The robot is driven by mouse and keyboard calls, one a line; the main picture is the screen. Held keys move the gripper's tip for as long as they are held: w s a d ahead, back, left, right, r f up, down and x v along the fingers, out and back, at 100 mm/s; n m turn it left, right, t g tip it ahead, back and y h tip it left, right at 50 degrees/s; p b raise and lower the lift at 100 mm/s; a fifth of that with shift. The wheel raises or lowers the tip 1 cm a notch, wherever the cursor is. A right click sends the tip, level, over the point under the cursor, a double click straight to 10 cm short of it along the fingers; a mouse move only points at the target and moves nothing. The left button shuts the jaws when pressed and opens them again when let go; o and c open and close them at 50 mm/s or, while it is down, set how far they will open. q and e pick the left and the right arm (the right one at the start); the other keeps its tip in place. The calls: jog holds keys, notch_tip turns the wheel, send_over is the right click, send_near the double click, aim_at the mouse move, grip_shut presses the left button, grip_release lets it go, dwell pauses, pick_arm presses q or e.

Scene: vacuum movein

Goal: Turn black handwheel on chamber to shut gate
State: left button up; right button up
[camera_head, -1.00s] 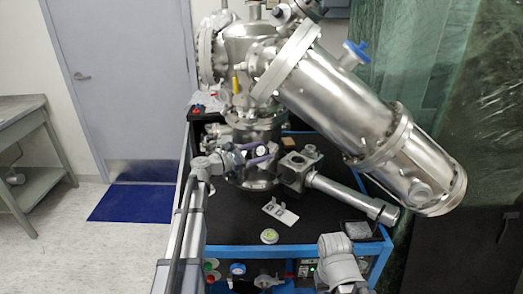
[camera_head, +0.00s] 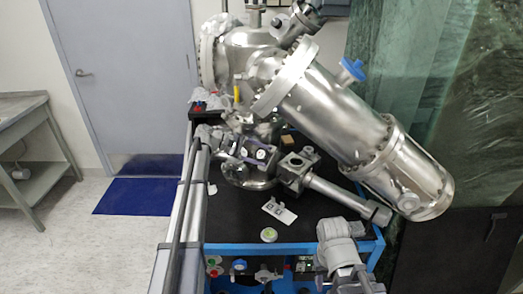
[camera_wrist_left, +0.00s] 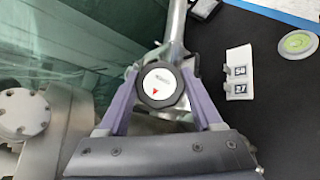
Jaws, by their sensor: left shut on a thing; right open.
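The black handwheel (camera_wrist_left: 161,86) has a white centre disc with a small red mark. It sits between the purple fingers of my left gripper (camera_wrist_left: 162,98), which are shut on its rim from both sides. In the head view the handwheel (camera_head: 261,155) is small beside the steel chamber (camera_head: 247,182), with my left gripper (camera_head: 256,153) around it. My right arm shows at the lower right of the head view, but its fingertips are not visible.
A large tilted steel cylinder (camera_head: 345,110) overhangs the black-topped cart (camera_head: 235,222). A steel tube (camera_head: 340,193) extends right of the valve block. A white marker plate (camera_head: 279,210) and a round green-and-white disc (camera_head: 269,235) lie on the cart top.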

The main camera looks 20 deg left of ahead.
pick_arm(q)
jog(key=shift+w+r+m+g+y+p, duration=0.15)
jog(key=shift+m+g+y+p, duration=0.3)
jog(key=shift+m+p, duration=0.35)
jog(key=o, duration=1.4)
jog(key=shift+c, duration=0.2)
jog(key=shift+f, duration=0.2)
